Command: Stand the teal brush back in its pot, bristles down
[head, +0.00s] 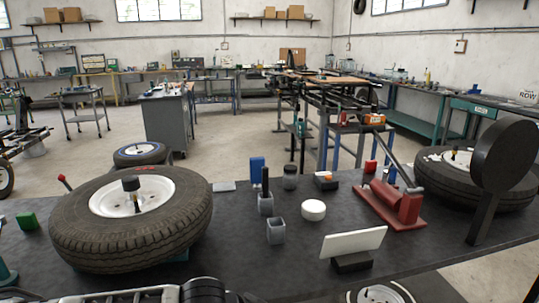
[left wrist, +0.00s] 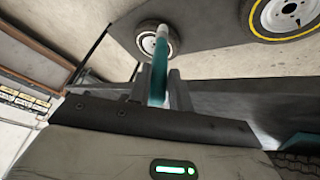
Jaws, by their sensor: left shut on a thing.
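In the left wrist view my left gripper (left wrist: 157,88) is shut on the teal brush (left wrist: 159,68). The brush's shaft stands up between the fingers, and its pale end (left wrist: 162,32) points away from the palm. The bristles cannot be made out. In the head view a small grey square pot (head: 276,232) stands on the dark table and looks empty. A second grey pot (head: 266,207) just behind it holds a black upright thing (head: 265,180). Neither my left gripper's fingers nor the brush can be made out in the head view. My right gripper is not in view.
A large tyre (head: 130,240) lies left of the pots. A white round tub (head: 313,210), a white tilted panel (head: 352,243) and a red fixture (head: 390,205) stand to the right. A black disc on a stand (head: 503,155) rises at far right.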

